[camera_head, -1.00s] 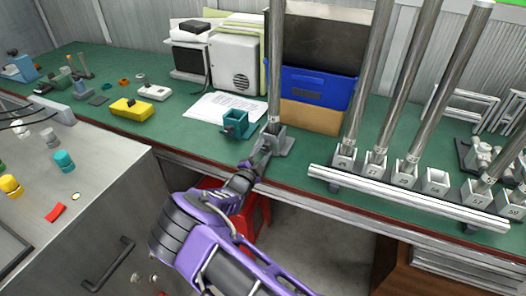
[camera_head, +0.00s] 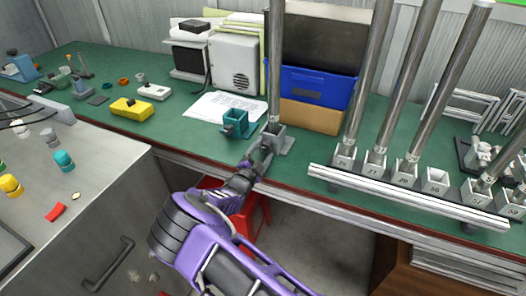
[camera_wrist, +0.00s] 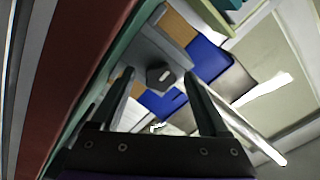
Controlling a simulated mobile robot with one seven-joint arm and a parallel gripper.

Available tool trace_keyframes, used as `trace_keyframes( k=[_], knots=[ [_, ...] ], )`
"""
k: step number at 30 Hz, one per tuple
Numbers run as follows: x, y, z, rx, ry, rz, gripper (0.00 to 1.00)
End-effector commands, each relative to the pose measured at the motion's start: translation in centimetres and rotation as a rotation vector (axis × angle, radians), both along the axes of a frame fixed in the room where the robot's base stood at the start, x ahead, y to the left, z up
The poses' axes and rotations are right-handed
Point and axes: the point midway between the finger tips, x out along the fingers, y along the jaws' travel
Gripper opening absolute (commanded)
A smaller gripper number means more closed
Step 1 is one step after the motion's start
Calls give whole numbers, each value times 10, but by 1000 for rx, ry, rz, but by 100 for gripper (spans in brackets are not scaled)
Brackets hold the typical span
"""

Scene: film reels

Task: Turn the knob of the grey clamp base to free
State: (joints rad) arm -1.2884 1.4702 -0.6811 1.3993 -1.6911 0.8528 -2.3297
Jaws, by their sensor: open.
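The grey clamp base (camera_head: 284,143) stands at the front edge of the green bench, with a tall metal tube (camera_head: 274,70) upright in it. In the wrist view its dark grey knob (camera_wrist: 160,78) faces me and carries a short white mark, lying slightly slanted across it. My gripper (camera_head: 262,152) is just in front of the base, at the bench edge. In the wrist view my gripper (camera_wrist: 159,86) is open, with one finger to each side of the knob. Gaps show between the fingers and the knob; contact cannot be seen.
A teal clamp base (camera_head: 236,122) stands close on the left. Behind are a blue bin (camera_head: 312,88) and a cardboard box (camera_head: 310,116). To the right, several tubes stand in grey bases behind a long pale bar (camera_head: 405,197). A red stool (camera_head: 252,215) is below.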

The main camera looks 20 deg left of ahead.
Motion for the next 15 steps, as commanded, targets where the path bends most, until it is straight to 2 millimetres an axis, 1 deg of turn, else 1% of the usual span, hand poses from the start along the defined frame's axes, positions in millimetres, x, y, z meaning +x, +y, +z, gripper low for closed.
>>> trace_keyframes(
  k=[2,5,8,15],
  knots=[
    [-3,1,1,1,0,1,78],
    [-14,3,1,2,1,2,78],
    [-32,4,1,-1,2,2,78],
    [-92,8,1,-1,2,4,78]
  ],
)
